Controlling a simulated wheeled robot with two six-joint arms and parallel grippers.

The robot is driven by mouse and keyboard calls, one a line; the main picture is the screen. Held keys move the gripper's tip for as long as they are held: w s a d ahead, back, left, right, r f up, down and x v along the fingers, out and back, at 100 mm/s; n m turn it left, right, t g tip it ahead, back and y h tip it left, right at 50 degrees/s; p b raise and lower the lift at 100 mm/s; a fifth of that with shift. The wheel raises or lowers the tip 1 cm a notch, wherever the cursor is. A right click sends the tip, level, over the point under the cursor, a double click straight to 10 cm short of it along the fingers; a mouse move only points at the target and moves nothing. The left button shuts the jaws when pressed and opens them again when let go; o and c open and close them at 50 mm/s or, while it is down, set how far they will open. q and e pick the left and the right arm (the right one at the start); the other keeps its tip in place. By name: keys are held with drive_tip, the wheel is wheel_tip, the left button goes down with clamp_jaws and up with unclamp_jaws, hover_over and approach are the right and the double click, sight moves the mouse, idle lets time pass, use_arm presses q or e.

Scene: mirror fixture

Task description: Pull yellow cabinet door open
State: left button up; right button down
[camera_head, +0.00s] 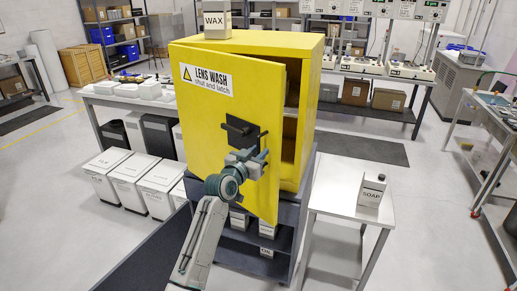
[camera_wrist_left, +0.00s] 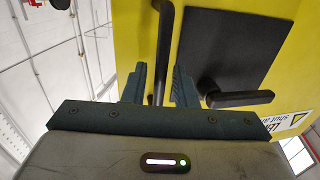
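The yellow cabinet (camera_head: 300,75) stands on a dark shelved stand. Its door (camera_head: 225,105), with a "LENS WASH" label, is ajar, with a dark gap along its right edge. The door has a black plate with a lever (camera_head: 237,126), also in the left wrist view (camera_wrist_left: 238,98), and a black bar handle (camera_wrist_left: 163,45) beside it. My left gripper (camera_head: 258,160) is at the door's right side. In the left wrist view its fingers (camera_wrist_left: 159,80) stand on either side of the bar, with gaps visible. My right gripper is not in view.
A white "WAX" container (camera_head: 217,20) stands on the cabinet top. White bins (camera_head: 145,185) stand on the floor at left. Open floor (camera_head: 440,235) lies at right.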

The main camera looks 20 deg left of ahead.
use_arm(q)
drive_tip(key=shift+w, duration=0.3)
clamp_jaws()
